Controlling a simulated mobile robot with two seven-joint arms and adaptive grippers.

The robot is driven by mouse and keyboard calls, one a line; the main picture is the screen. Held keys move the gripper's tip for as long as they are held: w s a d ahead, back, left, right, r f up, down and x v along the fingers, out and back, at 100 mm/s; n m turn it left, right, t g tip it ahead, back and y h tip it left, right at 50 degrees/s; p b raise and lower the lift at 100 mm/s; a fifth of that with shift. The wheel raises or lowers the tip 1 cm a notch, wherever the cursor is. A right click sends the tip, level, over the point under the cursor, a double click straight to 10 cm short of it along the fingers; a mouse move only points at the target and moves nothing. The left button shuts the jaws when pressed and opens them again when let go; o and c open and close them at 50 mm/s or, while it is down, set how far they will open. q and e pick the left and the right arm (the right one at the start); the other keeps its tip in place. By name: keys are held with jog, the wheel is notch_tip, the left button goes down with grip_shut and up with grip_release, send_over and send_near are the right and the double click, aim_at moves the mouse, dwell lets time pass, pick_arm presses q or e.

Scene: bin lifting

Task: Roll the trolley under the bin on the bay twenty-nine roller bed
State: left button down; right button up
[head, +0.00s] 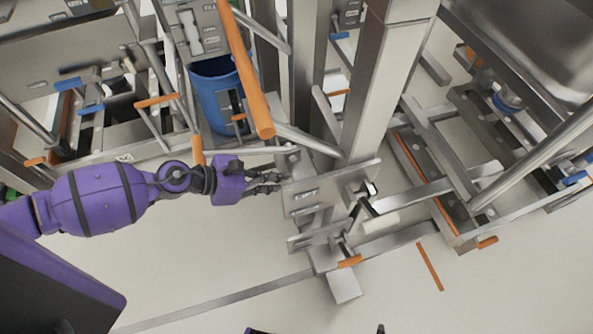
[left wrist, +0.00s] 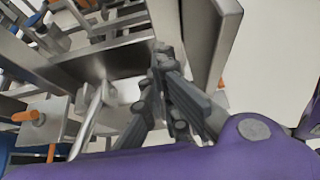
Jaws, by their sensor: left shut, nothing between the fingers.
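My left gripper (head: 278,182) is shut and empty, its dark fingertips close to the left edge of a steel plate (head: 325,190) at the foot of a steel column. I cannot tell whether they touch. In the left wrist view the closed fingers (left wrist: 160,62) show in front of steel plates. A large steel bin (head: 540,40) is partly in view at the top right, cut by the frame edge. I cannot tell which of the steel frames is the trolley, and no bay number is readable. My right gripper is not in view.
A blue container (head: 213,92) stands inside a steel frame behind my left gripper. An orange bar (head: 246,70) slants above it. A steel frame with rails and orange handles (head: 487,243) stands at the right. Pale floor (head: 225,255) is open in front.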

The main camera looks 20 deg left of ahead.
pick_arm(q)
jog(key=r+p+x, duration=0.1)
jog(key=p+x, duration=0.1)
jog(key=x, duration=1)
jog(key=shift+w+d+r, duration=0.25)
jog(key=shift+w+d, duration=0.2)
jog(key=shift+d, duration=0.05)
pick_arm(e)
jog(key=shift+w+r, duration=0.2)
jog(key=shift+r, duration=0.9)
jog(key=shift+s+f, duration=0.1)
